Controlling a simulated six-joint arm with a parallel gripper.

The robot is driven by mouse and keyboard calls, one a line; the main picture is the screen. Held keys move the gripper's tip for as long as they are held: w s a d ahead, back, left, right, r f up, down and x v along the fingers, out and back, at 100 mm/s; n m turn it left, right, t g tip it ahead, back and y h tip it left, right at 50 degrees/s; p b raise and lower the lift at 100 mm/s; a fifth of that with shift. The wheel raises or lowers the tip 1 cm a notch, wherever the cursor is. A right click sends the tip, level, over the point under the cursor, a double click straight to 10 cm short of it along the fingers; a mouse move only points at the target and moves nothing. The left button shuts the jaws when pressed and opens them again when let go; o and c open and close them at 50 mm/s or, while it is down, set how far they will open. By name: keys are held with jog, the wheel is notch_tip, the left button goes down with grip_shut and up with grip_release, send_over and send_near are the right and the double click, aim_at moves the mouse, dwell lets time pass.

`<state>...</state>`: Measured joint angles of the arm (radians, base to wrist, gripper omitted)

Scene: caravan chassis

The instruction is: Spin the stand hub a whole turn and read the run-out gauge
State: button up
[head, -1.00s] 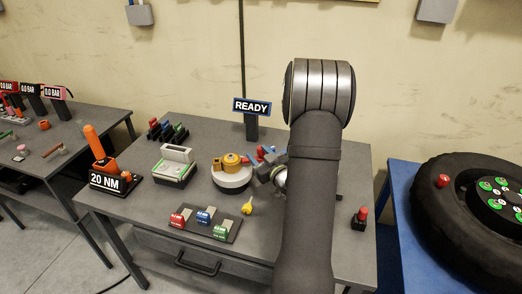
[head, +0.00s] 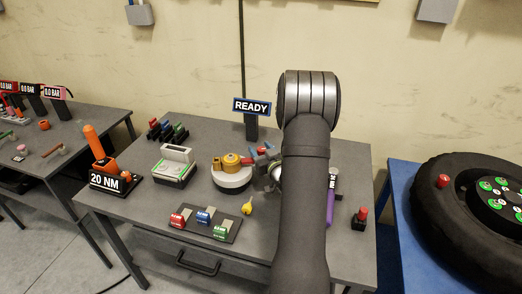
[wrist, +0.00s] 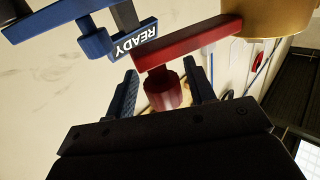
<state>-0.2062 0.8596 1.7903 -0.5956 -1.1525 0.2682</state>
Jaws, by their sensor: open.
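The stand hub (head: 230,161) is a brass-coloured hub on a round white base on the bench, with red and blue arms at its right. In the wrist view the brass hub (wrist: 268,18) shows at the upper right, with a red arm (wrist: 185,42) running from it to a hanging red peg (wrist: 163,90). My gripper (wrist: 160,86) is open, with a blue finger on each side of the red peg; I cannot tell whether they touch it. In the head view my arm mostly hides the gripper. A sign reading READY (head: 252,106) stands behind the hub.
A tray with red, blue and green blocks (head: 204,222) and a yellow key-like piece (head: 247,208) lie in front. A grey-green device (head: 175,168) and a 20 NM stand (head: 107,181) are left. A purple tool (head: 331,205) and red button (head: 361,216) are right.

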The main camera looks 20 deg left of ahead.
grip_shut()
jog(key=shift+s, duration=0.1)
jog(key=s+m+t+h, duration=0.1)
jog(key=h, duration=0.1)
jog(key=s+d+m+t+h, duration=0.1)
jog(key=m+h, duration=0.1)
jog(key=s+m+t+h, duration=0.2)
jog(key=shift+d+h, duration=0.3)
dwell(0.4)
